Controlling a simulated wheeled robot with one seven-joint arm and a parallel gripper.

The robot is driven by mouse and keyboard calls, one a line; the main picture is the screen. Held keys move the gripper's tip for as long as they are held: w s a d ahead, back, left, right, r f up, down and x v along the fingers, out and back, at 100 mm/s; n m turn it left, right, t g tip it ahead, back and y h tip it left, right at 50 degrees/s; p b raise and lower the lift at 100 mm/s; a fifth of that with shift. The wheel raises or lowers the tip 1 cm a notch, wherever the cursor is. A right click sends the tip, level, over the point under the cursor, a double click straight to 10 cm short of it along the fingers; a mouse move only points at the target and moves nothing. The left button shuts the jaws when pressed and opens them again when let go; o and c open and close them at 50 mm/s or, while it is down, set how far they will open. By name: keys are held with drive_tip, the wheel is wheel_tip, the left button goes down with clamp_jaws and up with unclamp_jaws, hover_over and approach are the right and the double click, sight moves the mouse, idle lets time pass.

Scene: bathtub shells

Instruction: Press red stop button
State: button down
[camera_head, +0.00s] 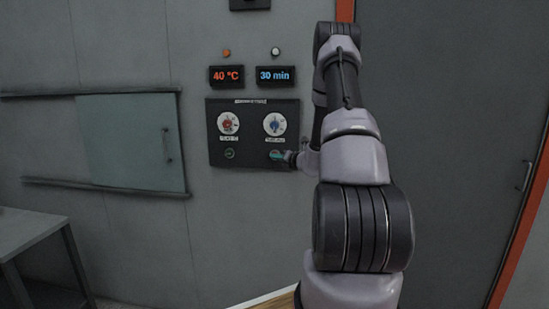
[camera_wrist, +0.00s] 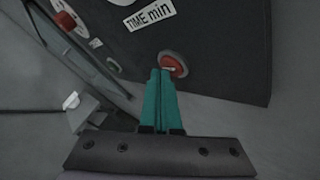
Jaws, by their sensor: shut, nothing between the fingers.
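In the head view my gripper (camera_head: 277,155) is at the panel's lower right, below the right dial, and largely covers the button there.
A green button (camera_head: 230,153) is at the panel's lower left. Above are a red dial (camera_head: 228,123), a blue dial (camera_head: 274,124) and displays reading 40 °C (camera_head: 226,76) and 30 min (camera_head: 275,75). A sliding hatch (camera_head: 130,142) is left; a table (camera_head: 35,242) stands lower left.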

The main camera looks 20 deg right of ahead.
drive_tip(key=shift+s+a, duration=0.4)
drive_tip(key=shift+s, duration=0.25)
drive_tip(key=shift+s+a, duration=0.7)
drive_tip(key=shift+s, duration=0.35)
drive_tip(key=shift+s+a, duration=0.7)
drive_tip(key=shift+s, duration=0.35)
